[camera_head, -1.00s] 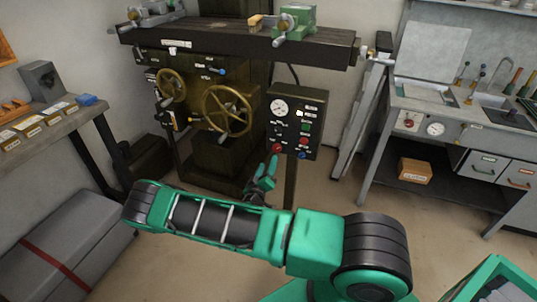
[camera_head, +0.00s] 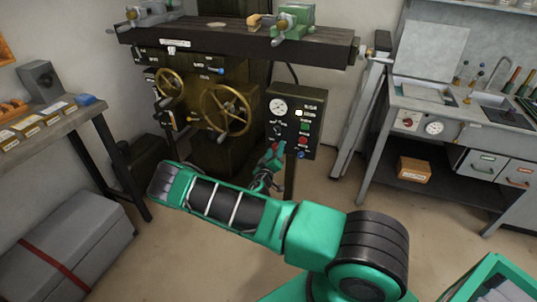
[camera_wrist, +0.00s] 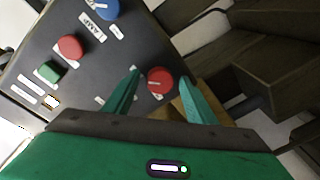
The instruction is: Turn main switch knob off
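The dark control panel (camera_head: 314,142) stands on a post beside the milling machine. It fills the upper left of the wrist view (camera_wrist: 30,45). A red rotary knob (camera_wrist: 160,81) with a pale mark sits at the panel's edge; its label is not readable. It shows small at the panel's lower left in the head view (camera_head: 276,146). My gripper (camera_wrist: 160,76) is open, with one green finger on each side of this knob. Gaps show between the knob and both fingers. In the head view my gripper (camera_head: 268,158) is just below the panel's lower left corner.
The panel also has a blue knob (camera_wrist: 101,8) labelled LAMP, a red button (camera_wrist: 70,47) and a green button (camera_wrist: 50,72). A brass handwheel (camera_head: 226,110) is left of the panel. A grey sink bench (camera_head: 465,120) stands at right. Floor between them is clear.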

